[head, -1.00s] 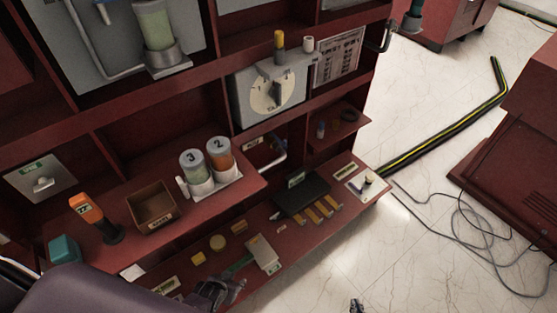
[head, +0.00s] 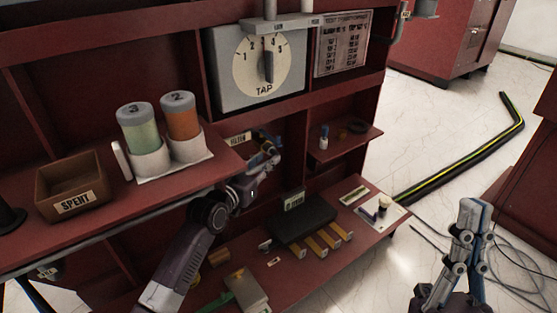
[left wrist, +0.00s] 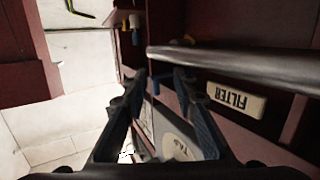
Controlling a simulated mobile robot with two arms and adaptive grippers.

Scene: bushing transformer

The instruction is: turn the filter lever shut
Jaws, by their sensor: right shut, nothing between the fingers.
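The FILTER label (head: 238,138) is on the cabinet's back wall, below the tap dial; it shows upside down in the left wrist view (left wrist: 237,98). A grey pipe (left wrist: 230,62) runs beside the label, just past my left fingertips. My left gripper (head: 272,153) is inside the lower bay, right of the label, and covers much of the pipe. In the left wrist view its fingers (left wrist: 162,74) are apart, with no clear hold on anything. I cannot make out the lever handle for certain. My right gripper (head: 474,208) is shut and empty, above the floor at the right.
The tap dial (head: 245,72) is above. A shelf at left bears the SPENT box (head: 68,202) and canisters 3 (head: 138,128) and 2 (head: 181,116). The lower shelf holds a black case (head: 303,222) and brass pieces (head: 322,243). Cables (head: 510,262) lie on the floor.

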